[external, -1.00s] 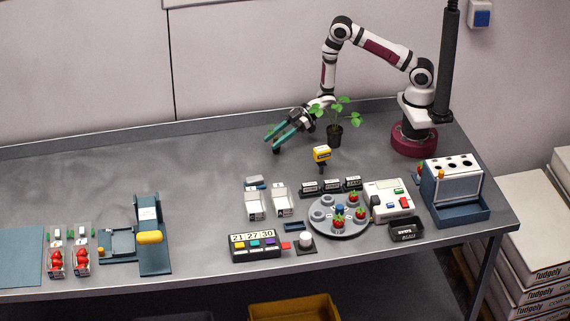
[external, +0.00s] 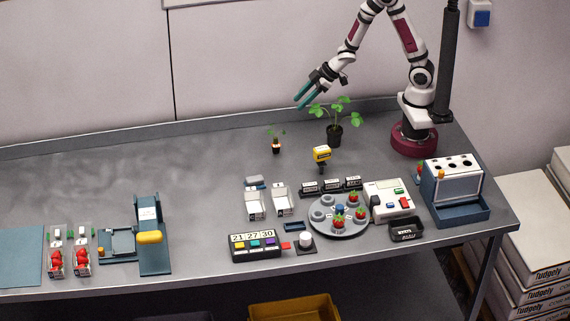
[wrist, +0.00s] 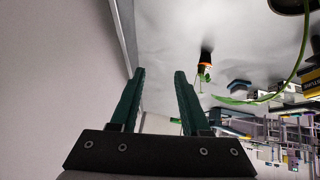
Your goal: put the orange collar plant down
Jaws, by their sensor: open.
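The orange collar plant (external: 277,146) is a small dark pot with an orange band and a small green seedling. It stands upright on the grey bench towards the back, left of the larger potted plant. In the wrist view the plant (wrist: 205,62) shows its orange collar, right of my fingers and apart from them. My gripper (external: 301,98) is up in the air, above and to the right of the plant. In the wrist view my gripper (wrist: 160,74) has its two green fingers apart with nothing between them.
A larger leafy plant (external: 335,134) in a black pot stands close to the right, below my wrist. A yellow device (external: 321,154) is in front. A round grey carousel (external: 325,228) holds several strawberries. The bench's back left is clear.

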